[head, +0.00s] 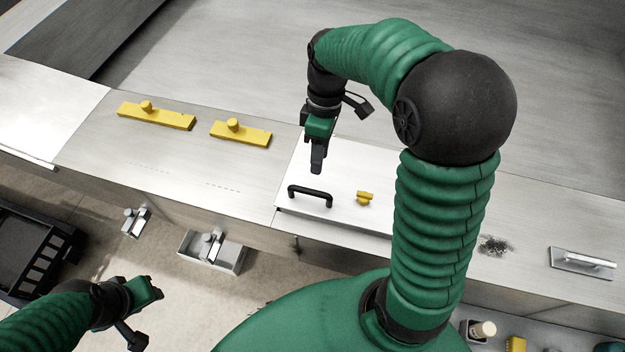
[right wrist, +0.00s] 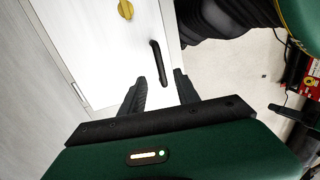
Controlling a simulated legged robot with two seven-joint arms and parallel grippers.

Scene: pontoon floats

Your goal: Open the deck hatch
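The deck hatch (head: 335,170) is a pale flat panel in the deck, and it looks closed. It carries a black bar handle (head: 310,196) near its front edge and a yellow turn latch (head: 364,198) to the right of the handle. My right gripper (head: 317,168) is above the hatch, behind the handle. In the right wrist view my right gripper (right wrist: 161,92) has its two fingers apart and nothing between them. The handle (right wrist: 160,63) and latch (right wrist: 126,9) lie beyond the fingertips, apart from them. My left gripper (head: 152,290) is low at the left, away from the hatch; its fingers are unclear.
Two yellow bars with knobs (head: 157,116) (head: 240,133) lie on the deck left of the hatch. A grey trowel-like tool (head: 583,262) and a dark speckled patch (head: 494,245) are at right. A grey open box (head: 212,252) sits below the deck edge.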

